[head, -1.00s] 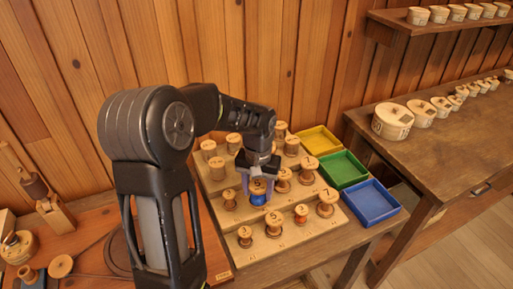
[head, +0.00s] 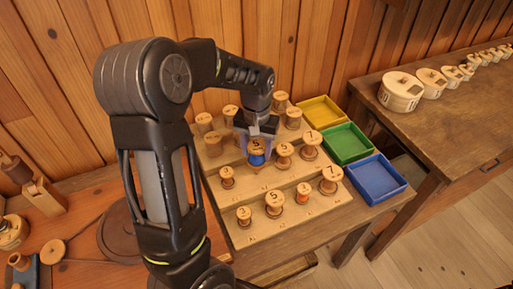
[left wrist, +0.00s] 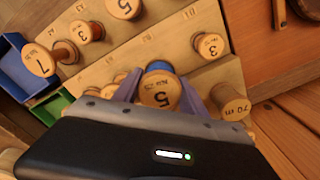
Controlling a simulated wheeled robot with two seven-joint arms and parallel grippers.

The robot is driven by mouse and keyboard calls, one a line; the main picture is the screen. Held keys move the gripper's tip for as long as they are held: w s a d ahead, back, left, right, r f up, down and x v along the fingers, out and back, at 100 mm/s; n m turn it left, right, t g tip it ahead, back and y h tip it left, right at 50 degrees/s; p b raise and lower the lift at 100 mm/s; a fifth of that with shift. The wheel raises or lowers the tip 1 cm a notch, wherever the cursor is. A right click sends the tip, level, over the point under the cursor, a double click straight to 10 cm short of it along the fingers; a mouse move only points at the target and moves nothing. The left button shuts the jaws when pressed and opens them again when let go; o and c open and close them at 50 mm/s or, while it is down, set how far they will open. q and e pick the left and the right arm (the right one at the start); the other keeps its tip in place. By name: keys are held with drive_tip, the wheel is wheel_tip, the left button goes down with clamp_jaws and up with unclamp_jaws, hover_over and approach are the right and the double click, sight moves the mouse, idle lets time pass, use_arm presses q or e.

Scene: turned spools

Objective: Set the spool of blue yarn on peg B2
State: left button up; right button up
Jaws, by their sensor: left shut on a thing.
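My right gripper is not in view.
Several spools stand on the front row, including one marked 5 (head: 274,204); more wooden pieces stand at the back. Yellow (head: 323,113), green (head: 347,145) and blue (head: 377,182) trays lie to the right of the board. A side table (head: 440,120) stands farther right.

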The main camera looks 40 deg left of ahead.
sight(256, 162)
use_arm(q)
drive_tip(key=shift+f+b, duration=1.25)
drive_tip(key=shift+f, duration=0.75)
drive_tip(key=shift+f, duration=0.1)
drive_tip(key=shift+f, duration=0.2)
drive_tip(key=shift+f+b, duration=0.6)
drive_tip(key=o, duration=1.1)
drive_tip(key=shift+c, duration=0.2)
drive_tip(key=shift+r, duration=0.1)
